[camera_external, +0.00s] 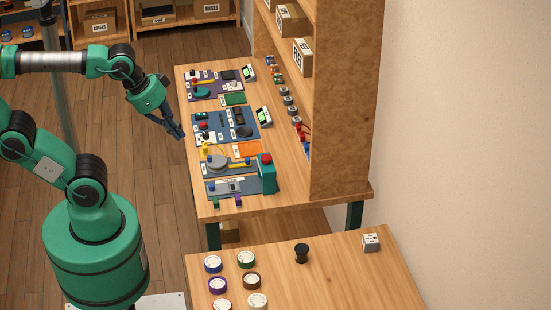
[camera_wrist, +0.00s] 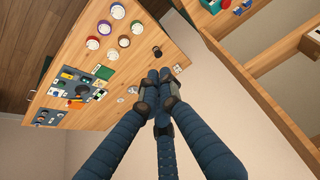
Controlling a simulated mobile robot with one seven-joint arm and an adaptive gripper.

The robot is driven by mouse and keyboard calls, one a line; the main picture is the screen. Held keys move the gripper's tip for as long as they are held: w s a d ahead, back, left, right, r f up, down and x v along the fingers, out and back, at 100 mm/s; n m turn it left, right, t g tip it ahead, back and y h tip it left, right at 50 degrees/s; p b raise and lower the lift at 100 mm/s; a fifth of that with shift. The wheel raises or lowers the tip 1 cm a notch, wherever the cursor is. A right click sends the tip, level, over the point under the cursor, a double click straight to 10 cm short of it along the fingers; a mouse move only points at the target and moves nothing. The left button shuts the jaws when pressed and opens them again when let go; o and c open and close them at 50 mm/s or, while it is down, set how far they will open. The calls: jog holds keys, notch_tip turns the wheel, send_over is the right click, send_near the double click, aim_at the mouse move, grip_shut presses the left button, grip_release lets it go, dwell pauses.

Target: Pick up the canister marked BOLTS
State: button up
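No label reading BOLTS can be made out in either view. In the external view several small grey, dark-topped canisters (camera_external: 288,100) stand in a row on the right side of the workbench, along the shelf unit; their labels are too small to read. My gripper (camera_external: 181,136) hangs in the air at the left edge of the workbench, apart from the canisters and pointing down. In the wrist view its dark blue fingers (camera_wrist: 159,75) come together at the tips, with nothing visible between them.
Boards with small parts (camera_external: 225,125) cover the left of the workbench (camera_external: 290,190). The tall shelf unit (camera_external: 345,120) closes off its right side. A teal box with a red button (camera_external: 267,175) stands near the front. A nearer table (camera_external: 330,285) holds several coloured rolls (camera_external: 246,259) and a black cup (camera_external: 301,253).

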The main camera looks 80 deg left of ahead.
jog(key=o, duration=1.2)
jog(key=w+d+f+g, duration=0.2)
jog(key=w+f, duration=0.3)
jog(key=w, duration=0.6)
jog(key=w+d+f+g, duration=0.15)
jog(key=w+f, duration=0.25)
jog(key=w, duration=0.7)
jog(key=w+d+f, duration=0.2)
jog(key=w+f, duration=0.2)
jog(key=f, duration=0.4)
jog(key=w+d+f+g, duration=0.1)
jog(key=w+d+f, duration=0.1)
jog(key=w+f, duration=0.3)
jog(key=w+d+f+g+p, duration=0.1)
jog(key=w+f, duration=0.3)
jog(key=f, duration=0.7)
jog(key=shift+w+d+f+m, duration=0.15)
jog(key=shift+d+f+m, duration=0.25)
jog(key=shift+d, duration=0.4)
